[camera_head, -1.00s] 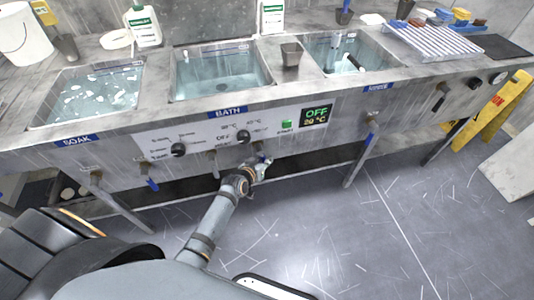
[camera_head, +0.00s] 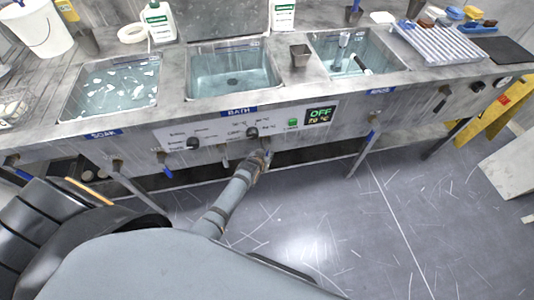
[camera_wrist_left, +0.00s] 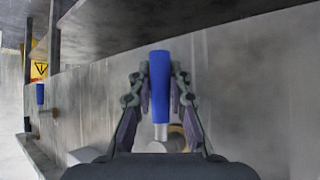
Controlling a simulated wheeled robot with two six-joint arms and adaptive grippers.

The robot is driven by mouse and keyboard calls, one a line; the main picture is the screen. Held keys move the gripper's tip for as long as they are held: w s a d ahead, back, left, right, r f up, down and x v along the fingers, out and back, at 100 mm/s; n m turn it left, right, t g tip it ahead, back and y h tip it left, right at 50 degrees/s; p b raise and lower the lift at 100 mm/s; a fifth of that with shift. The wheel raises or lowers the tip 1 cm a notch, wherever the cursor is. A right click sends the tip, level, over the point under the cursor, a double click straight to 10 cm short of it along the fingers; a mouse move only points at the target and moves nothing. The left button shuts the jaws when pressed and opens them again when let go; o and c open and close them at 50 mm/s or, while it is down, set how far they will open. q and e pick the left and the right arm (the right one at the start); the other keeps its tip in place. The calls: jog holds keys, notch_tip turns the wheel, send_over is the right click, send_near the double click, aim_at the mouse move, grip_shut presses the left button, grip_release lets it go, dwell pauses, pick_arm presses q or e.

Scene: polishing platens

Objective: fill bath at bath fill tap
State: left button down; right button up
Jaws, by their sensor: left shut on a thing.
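The bath (camera_head: 205,62) is the middle sunken basin, above the blue BATH label (camera_head: 238,112). Pale blue water and a dark drain show in it; I cannot tell the level. My left gripper (camera_head: 264,157) is at the counter's front, below the control panel. In the left wrist view, my left gripper (camera_wrist_left: 160,82) is shut on a blue tap handle (camera_wrist_left: 160,88), with a metal stem and a brass-coloured fitting behind it. In the head view, my gripper hides this handle. My right gripper is not in view.
The panel has dark knobs (camera_head: 193,143), a green button (camera_head: 293,123) and a display (camera_head: 319,116) reading OFF. A soak basin (camera_head: 66,100) is left, a rinse basin (camera_head: 395,52) right. A counter leg (camera_head: 363,152) stands right of my arm. Floor in front is clear.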

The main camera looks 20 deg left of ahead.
pick_arm(q)
jog(key=c, duration=1.5)
grip_release()
jog(key=v, duration=1.2)
jog(key=shift+a, duration=0.1)
